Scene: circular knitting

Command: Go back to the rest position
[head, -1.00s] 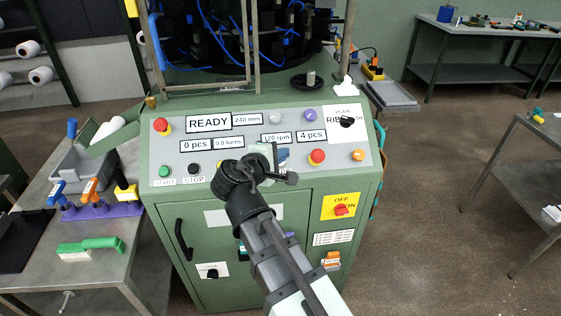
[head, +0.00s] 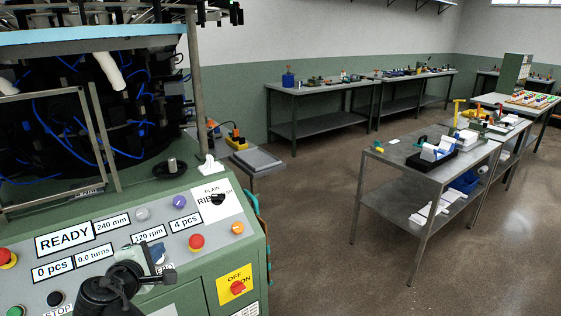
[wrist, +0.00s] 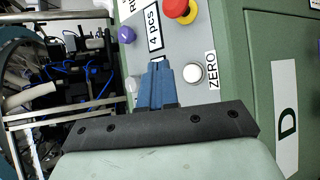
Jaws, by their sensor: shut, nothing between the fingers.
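My gripper (head: 157,253) shows at the lower left of the head view, in front of the sloping grey control panel (head: 75,220) of the green knitting machine. In the wrist view its blue fingers (wrist: 158,72) are together, with nothing between them. They point at the panel, between the "4 pcs" label (wrist: 154,29) and the white ZERO button (wrist: 193,73). I cannot tell how far the fingertips are from the panel. My gripper and wrist hide part of the panel's lower edge.
The machine's frame post (head: 196,85) rises behind the panel. A steel table (head: 425,165) with boxes stands to the right. Open floor (head: 315,215) lies between.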

